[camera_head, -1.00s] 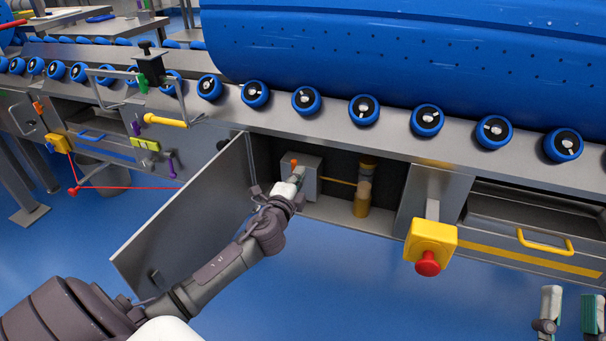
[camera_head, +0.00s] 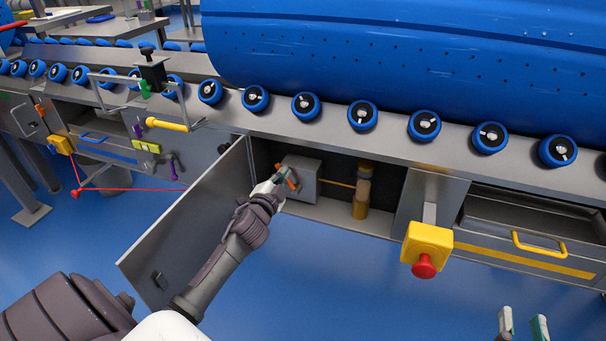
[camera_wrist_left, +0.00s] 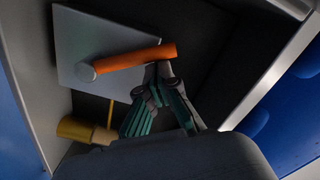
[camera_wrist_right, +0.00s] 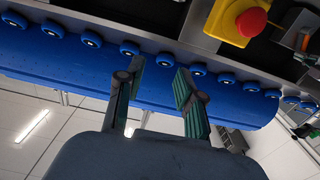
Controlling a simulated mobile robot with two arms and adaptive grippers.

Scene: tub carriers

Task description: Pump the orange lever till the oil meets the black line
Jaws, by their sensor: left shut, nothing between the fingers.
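The orange lever (camera_head: 291,182) is on a grey box (camera_head: 306,178) inside the open cabinet. In the left wrist view the lever (camera_wrist_left: 135,58) is a round orange bar crossing above my fingertips. My left gripper (camera_head: 280,180) is shut and empty, its tips (camera_wrist_left: 158,72) close against or just beside the lever; contact is unclear. The oil glass (camera_head: 360,205), amber with a brass cap, stands right of the box, joined by a thin yellow pipe (camera_head: 338,184). The oil level and black line are too small to tell. My right gripper (camera_head: 522,325) is open and empty at bottom right.
The cabinet door (camera_head: 190,225) hangs open on the left, beside my left arm. A yellow box with a red button (camera_head: 424,266) sticks out right of the cabinet. A drawer with a yellow handle (camera_head: 538,247) is further right. Rollers (camera_head: 363,116) carry a blue tub (camera_head: 400,60) above.

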